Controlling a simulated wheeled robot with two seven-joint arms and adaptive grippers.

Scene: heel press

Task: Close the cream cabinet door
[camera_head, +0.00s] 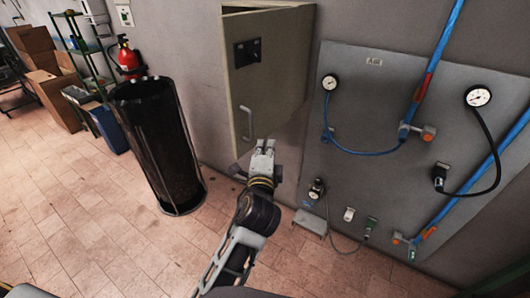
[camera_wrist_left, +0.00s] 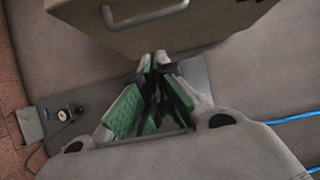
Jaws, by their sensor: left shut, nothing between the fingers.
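The cream cabinet door (camera_head: 270,85) hangs on the grey wall, with a pale bar handle (camera_head: 246,123) at its lower left and a dark latch plate (camera_head: 247,53) higher up. It seems to stand out from the cabinet at an angle; how wide is hard to tell. My left gripper (camera_head: 264,146) is shut and empty at the door's lower edge, right of the handle. In the left wrist view, the green-padded fingers (camera_wrist_left: 154,62) meet just below the door's bottom edge (camera_wrist_left: 165,38), and the handle (camera_wrist_left: 145,14) shows above. Contact cannot be told. My right gripper is out of view.
A gauge panel (camera_head: 345,185) with blue pipes and hoses covers the wall to the right. A black mesh bin (camera_head: 160,150) and a fire extinguisher (camera_head: 127,60) stand left. Shelving (camera_head: 85,45) and cardboard boxes (camera_head: 50,90) are farther left. The tiled floor (camera_head: 110,225) in front is clear.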

